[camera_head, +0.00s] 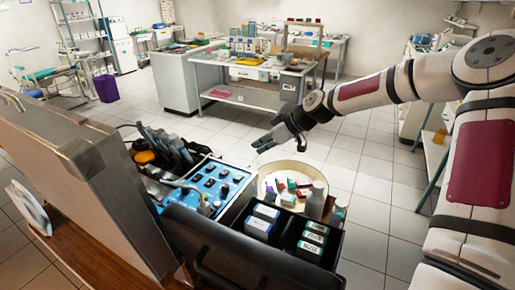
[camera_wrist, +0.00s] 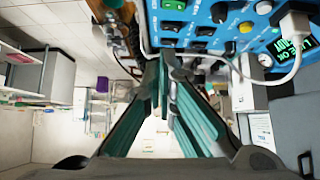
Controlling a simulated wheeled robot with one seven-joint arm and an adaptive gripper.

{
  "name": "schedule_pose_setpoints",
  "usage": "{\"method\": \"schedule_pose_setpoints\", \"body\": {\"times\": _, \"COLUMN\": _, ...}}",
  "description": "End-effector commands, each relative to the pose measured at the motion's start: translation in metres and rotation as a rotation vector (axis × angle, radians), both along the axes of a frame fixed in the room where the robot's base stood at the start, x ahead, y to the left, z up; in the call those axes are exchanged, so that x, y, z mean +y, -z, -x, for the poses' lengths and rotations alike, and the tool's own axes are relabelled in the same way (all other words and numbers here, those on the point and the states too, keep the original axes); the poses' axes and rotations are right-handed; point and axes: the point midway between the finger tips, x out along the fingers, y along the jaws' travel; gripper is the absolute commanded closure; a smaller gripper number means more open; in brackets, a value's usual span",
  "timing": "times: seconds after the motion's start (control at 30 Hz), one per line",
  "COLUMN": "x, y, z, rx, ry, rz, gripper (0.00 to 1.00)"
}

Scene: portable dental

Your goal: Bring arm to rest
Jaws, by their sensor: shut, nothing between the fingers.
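My arm (camera_head: 370,93) reaches in from the right of the head view, white with dark red panels. My gripper (camera_head: 262,146) is at its end, above the far side of the portable dental unit and apart from it. In the wrist view the fingers of my gripper (camera_wrist: 166,62) come together at the tips, with nothing seen between them. The blue control panel (camera_head: 215,183) of the unit lies below and left of the gripper. It also shows at the top of the wrist view (camera_wrist: 205,28).
A round cream tray (camera_head: 266,181) with small red and white items stands below my gripper. Beside it a black bin (camera_head: 335,237) holds labelled boxes. A grey case lid (camera_head: 85,170) rises at left. A workbench (camera_head: 250,98) stands farther back, with clear tiled floor before it.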

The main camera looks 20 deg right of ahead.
Motion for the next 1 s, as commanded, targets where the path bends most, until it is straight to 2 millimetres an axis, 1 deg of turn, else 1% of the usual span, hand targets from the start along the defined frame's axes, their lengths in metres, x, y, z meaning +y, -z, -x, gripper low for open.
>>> {"method": "schedule_pose_setpoints", "body": {"times": 0.33, "x": 0.000, "y": 0.000, "z": 0.000, "rx": 0.001, "ry": 0.000, "rz": 0.001, "gripper": 1.00}}
{"method": "schedule_pose_setpoints", "body": {"times": 0.47, "x": 0.007, "y": 0.000, "z": 0.008, "rx": 0.026, "ry": -0.009, "rz": 0.026, "gripper": 1.00}}
{"method": "schedule_pose_setpoints", "body": {"times": 0.57, "x": 0.019, "y": -0.001, "z": 0.024, "rx": 0.077, "ry": -0.021, "rz": 0.080, "gripper": 1.00}}
{"method": "schedule_pose_setpoints", "body": {"times": 0.63, "x": 0.028, "y": -0.003, "z": 0.040, "rx": 0.124, "ry": -0.023, "rz": 0.132, "gripper": 1.00}}
{"method": "schedule_pose_setpoints", "body": {"times": 0.77, "x": 0.036, "y": -0.012, "z": 0.074, "rx": 0.209, "ry": 0.002, "rz": 0.234, "gripper": 1.00}}
{"method": "schedule_pose_setpoints", "body": {"times": 0.87, "x": 0.039, "y": -0.024, "z": 0.099, "rx": 0.260, "ry": 0.043, "rz": 0.304, "gripper": 1.00}}
{"method": "schedule_pose_setpoints", "body": {"times": 1.0, "x": 0.038, "y": -0.047, "z": 0.135, "rx": 0.306, "ry": 0.122, "rz": 0.388, "gripper": 1.00}}
